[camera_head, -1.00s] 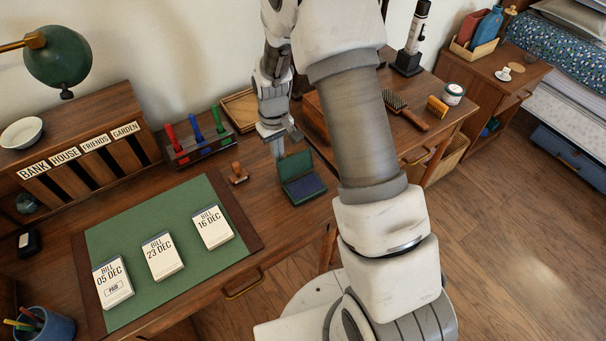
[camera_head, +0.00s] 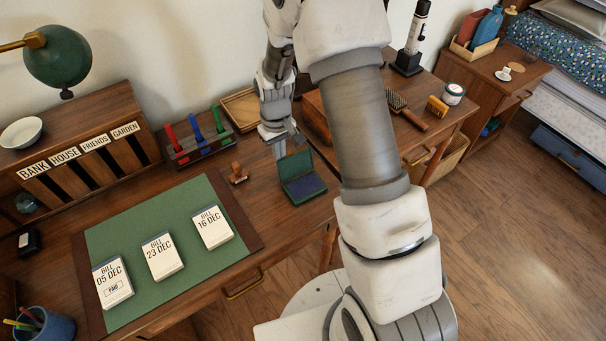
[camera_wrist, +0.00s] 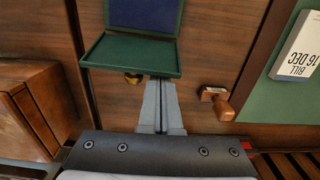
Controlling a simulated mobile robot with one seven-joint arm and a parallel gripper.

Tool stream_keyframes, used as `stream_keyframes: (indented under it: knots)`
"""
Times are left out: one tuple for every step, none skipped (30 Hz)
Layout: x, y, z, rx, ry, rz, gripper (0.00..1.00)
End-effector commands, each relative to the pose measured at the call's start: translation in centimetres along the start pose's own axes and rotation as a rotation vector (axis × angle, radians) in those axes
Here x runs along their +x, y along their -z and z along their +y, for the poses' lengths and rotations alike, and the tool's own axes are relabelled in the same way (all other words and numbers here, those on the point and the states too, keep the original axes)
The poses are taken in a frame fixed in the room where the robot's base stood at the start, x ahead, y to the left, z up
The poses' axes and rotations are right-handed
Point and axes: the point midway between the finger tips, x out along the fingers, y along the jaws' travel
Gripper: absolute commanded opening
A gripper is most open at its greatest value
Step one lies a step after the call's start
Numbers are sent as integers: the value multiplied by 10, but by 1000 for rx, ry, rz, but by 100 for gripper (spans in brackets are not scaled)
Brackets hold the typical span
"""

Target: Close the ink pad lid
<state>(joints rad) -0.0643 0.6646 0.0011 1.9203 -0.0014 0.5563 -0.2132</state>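The green ink pad (camera_head: 304,190) lies on the desk near its right end, with its dark blue pad facing up. Its green lid (camera_head: 295,164) stands open, raised along the back edge. In the wrist view the lid (camera_wrist: 132,56) shows as a green panel, with the blue pad (camera_wrist: 145,12) beyond it. My gripper (camera_wrist: 160,84) has its two grey fingers side by side with no clear gap, empty, their tips close by the back of the lid. I cannot tell whether they touch it. In the head view the lid partly hides the fingers.
A wooden stamp (camera_head: 238,174) stands left of the ink pad. A rack of coloured stamps (camera_head: 200,147) and a wooden tray (camera_head: 239,108) are behind. Bills (camera_head: 212,227) lie on the green desk mat (camera_head: 190,268). A wooden box (camera_wrist: 32,112) stands beside my gripper.

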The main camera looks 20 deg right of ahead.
Motion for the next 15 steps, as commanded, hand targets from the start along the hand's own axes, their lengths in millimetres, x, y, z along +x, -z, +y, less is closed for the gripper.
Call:
stream_keyframes:
  knots:
    - [0,-3,0,0,0,-1,0]
    - [0,-5,0,0,0,-1,0]
    - [0,-7,0,0,0,-1,0]
    - [0,-8,0,0,0,-1,0]
    - [0,-10,0,0,0,-1,0]
    - [0,-12,0,0,0,0,0]
    - [0,-13,-1,0,0,0,0]
    - [0,-15,-1,0,0,0,0]
    - [0,-17,-1,0,0,0,0]
    - [0,-18,-1,0,0,0,0]
    - [0,-20,-1,0,0,0,0]
    - [0,-22,-1,0,0,-1,0]
    - [0,-23,-1,0,0,-2,0]
    - [0,-25,-1,0,0,-1,0]
    - [0,-27,-1,0,0,-1,0]
